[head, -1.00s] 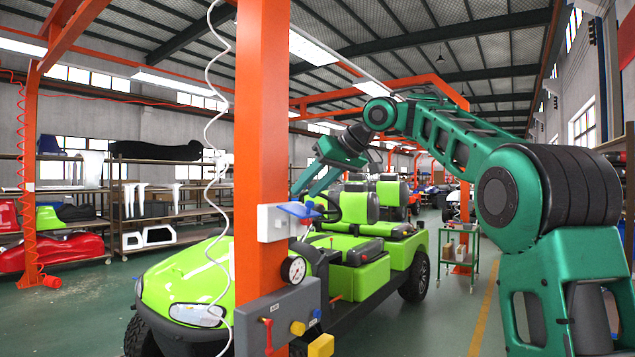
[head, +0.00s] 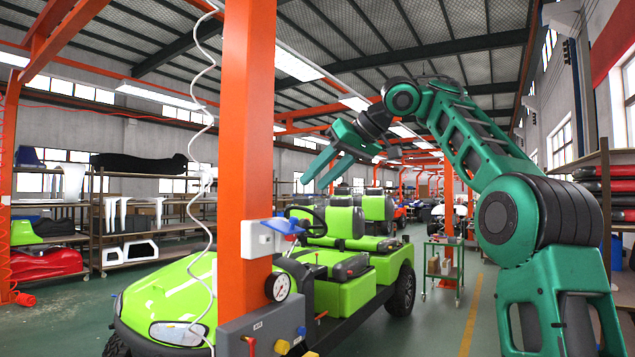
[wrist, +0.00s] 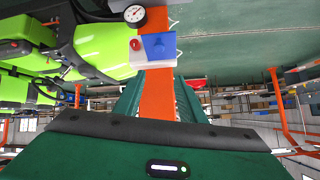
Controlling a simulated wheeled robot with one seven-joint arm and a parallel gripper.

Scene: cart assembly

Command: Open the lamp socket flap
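The lamp socket is a white box (head: 258,239) on the orange post. Its blue flap (head: 284,225) is on the right-hand side of the box, and I cannot tell whether it is shut. In the wrist view the blue flap (wrist: 158,46) shows upper middle, beside a red round part (wrist: 136,44). My gripper (head: 311,184) is in the air above and to the right of the box in the head view, apart from it. Its two green fingers are spread with nothing between them. In the wrist view the fingers (wrist: 158,98) lie on either side of the orange post in the picture.
The orange post (head: 248,120) stands upright with a coiled white cable beside it. A gauge (head: 278,287) and a grey control box (head: 262,326) are below the socket. A green cart (head: 345,292) stands behind. A green trolley (head: 444,268) is at right, with open floor around it.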

